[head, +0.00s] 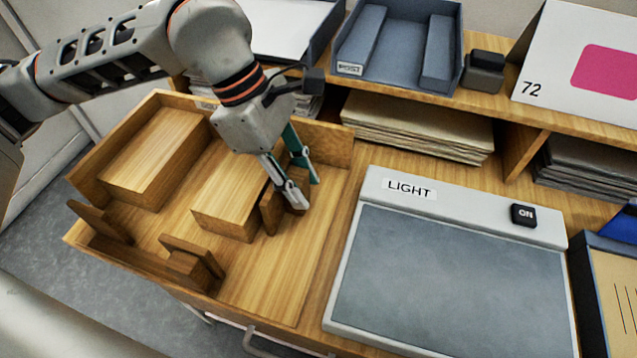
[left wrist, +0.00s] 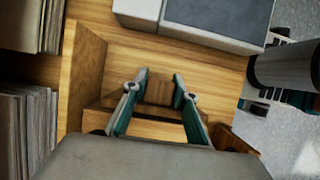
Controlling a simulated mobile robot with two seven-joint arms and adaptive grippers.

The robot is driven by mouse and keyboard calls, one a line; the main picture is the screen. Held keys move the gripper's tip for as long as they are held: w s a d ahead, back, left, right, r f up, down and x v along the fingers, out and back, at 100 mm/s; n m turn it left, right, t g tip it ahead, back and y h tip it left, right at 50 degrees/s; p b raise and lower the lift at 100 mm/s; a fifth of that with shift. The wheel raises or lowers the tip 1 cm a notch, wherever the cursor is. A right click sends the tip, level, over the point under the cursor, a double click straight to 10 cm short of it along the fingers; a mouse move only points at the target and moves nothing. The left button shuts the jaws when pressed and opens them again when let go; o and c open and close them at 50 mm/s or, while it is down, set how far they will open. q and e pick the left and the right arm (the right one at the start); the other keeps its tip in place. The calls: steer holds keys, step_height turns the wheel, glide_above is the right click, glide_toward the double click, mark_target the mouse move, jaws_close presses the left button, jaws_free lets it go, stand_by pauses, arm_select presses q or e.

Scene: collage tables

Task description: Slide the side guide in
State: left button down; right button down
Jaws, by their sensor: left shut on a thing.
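The side guide (head: 268,210) is a dark upright wooden piece in the wooden tray, beside the right side of a pale wooden block (head: 228,212). My left gripper (head: 300,197) reaches down from above and is shut on the guide's small block-like grip. In the left wrist view, that brown grip (left wrist: 160,91) sits between the two fingertips (left wrist: 162,82). The fingers partly cover the guide in the head view, so I cannot tell whether it touches the block. My right gripper is not in view.
A second pale block (head: 155,158) lies at the tray's left. Low dark wooden stops (head: 190,262) stand along the tray's front edge. The tray floor (head: 285,270) right of the guide is bare. A light panel (head: 450,275) lies to the right, and a shelf with paper stacks (head: 415,128) is behind.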

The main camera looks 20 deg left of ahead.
arm_select(q)
steer(key=shift+a, duration=0.5)
steer(key=c, duration=1.6)
jaws_free()
steer(key=v, duration=1.2)
steer(key=shift+r, duration=0.1)
